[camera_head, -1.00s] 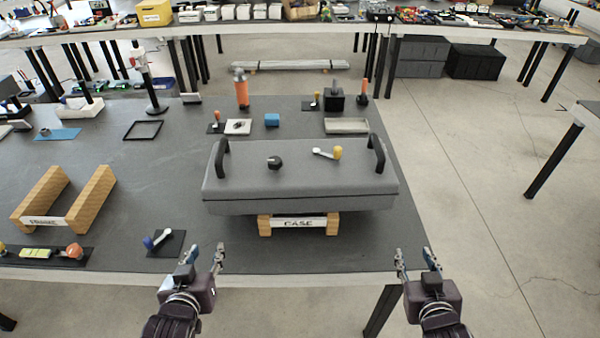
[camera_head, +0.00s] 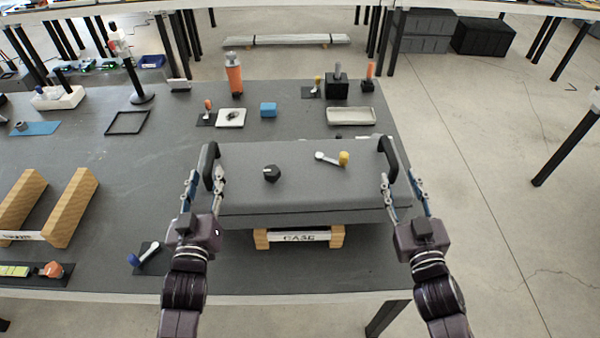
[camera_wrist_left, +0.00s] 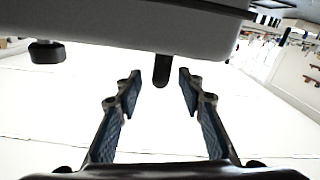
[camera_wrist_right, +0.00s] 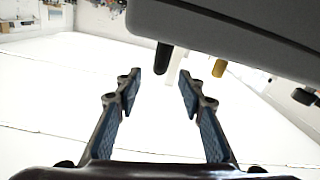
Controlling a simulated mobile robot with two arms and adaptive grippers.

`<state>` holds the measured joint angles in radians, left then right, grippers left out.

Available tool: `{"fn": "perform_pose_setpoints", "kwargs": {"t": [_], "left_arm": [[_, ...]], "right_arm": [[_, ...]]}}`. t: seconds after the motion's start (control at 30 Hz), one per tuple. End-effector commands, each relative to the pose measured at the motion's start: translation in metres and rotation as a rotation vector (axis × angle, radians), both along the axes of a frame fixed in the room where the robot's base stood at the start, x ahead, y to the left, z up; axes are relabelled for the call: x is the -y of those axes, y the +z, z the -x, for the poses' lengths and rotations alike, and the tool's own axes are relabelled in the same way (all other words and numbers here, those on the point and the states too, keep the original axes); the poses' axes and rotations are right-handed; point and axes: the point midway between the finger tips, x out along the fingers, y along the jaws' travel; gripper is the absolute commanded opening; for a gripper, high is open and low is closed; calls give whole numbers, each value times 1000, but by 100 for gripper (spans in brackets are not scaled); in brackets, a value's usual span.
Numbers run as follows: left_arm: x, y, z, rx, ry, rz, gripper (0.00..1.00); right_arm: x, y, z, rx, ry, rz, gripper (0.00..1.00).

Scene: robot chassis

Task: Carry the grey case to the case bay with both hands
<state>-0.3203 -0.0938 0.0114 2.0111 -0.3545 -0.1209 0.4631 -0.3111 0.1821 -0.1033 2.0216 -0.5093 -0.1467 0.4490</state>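The grey case (camera_head: 300,190) rests on a wooden stand (camera_head: 338,236) with a label reading CASE (camera_head: 298,237). It has a black handle at each end, the left handle (camera_head: 209,165) and the right handle (camera_head: 388,158). My left gripper (camera_head: 205,180) is open at the left end, its fingers spread to either side of the left handle in the head view. My right gripper (camera_head: 399,182) is open at the right end, near the right handle. In the wrist views, the left handle (camera_wrist_left: 162,70) and right handle (camera_wrist_right: 163,58) show beyond the open fingertips. A black knob (camera_head: 271,173) and a yellow-ended lever (camera_head: 343,158) are on the lid.
A second wooden stand (camera_head: 70,207) is at the left. Open floor lies right of the table.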

Motion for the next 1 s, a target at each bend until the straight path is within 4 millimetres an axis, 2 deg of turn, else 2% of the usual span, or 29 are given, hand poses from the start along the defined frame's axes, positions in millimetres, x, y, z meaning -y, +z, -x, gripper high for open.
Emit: {"fn": "perform_pose_setpoints", "kwargs": {"t": [0.37,0.8,1.0], "left_arm": [[0,1,-4,1,0,0,36],[-5,0,-61,0,0,-1,36],[-7,0,-76,0,0,-1,36]], "right_arm": [[0,0,-4,0,0,1,36],[-5,1,-61,0,-1,1,36],[-6,0,-75,-2,-1,1,36]]}}
